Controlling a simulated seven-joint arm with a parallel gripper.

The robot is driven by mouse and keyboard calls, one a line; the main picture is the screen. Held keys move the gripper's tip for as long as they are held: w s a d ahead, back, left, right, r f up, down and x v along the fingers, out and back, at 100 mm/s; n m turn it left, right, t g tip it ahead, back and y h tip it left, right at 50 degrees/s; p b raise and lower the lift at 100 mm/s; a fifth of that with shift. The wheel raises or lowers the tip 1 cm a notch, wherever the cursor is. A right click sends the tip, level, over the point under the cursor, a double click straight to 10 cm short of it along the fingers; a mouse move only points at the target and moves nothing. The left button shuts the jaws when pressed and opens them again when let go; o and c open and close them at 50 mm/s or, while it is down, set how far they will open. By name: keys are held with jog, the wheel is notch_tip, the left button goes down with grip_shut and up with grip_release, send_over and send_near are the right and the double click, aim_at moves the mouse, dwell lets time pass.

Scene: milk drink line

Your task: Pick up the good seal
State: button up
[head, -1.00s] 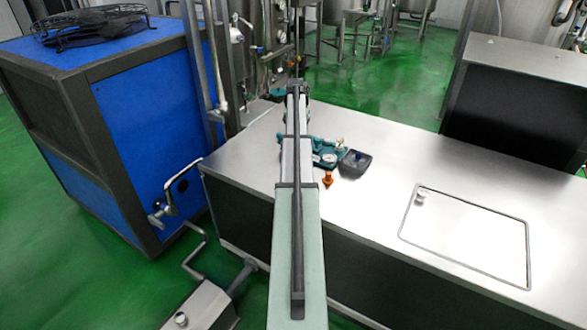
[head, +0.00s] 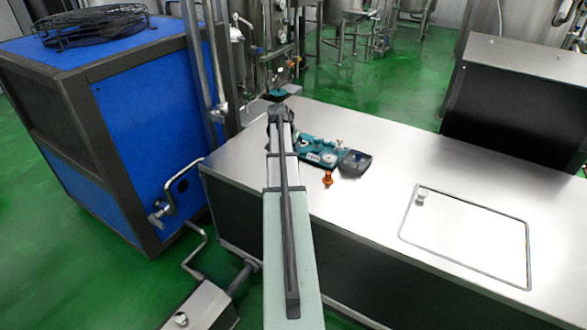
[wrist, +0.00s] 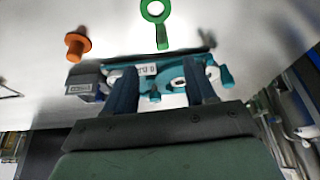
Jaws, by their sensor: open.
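A teal tray (head: 310,144) lies on the steel worktop, partly hidden by my arm in the head view. It also shows in the wrist view (wrist: 225,76), behind and between the fingers. A pale ring-shaped piece (wrist: 178,83) and a small white labelled piece (wrist: 147,70) sit on it. I cannot tell for sure which piece is the good seal. My gripper (wrist: 159,67) is open, its two dark fingers apart over the tray with nothing seen held between them. In the head view my arm hides the fingertips.
A dark box (head: 355,161) stands against the tray's right end. An orange knobbed piece (head: 327,178) stands in front. A green ring with a handle (wrist: 155,12) lies beyond the tray in the wrist view. The worktop (head: 390,185) is clear to the right, around a framed hatch.

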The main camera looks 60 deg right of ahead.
jog(key=shift+x, duration=5.55)
jog(key=shift+w, duration=0.1)
grip_shut()
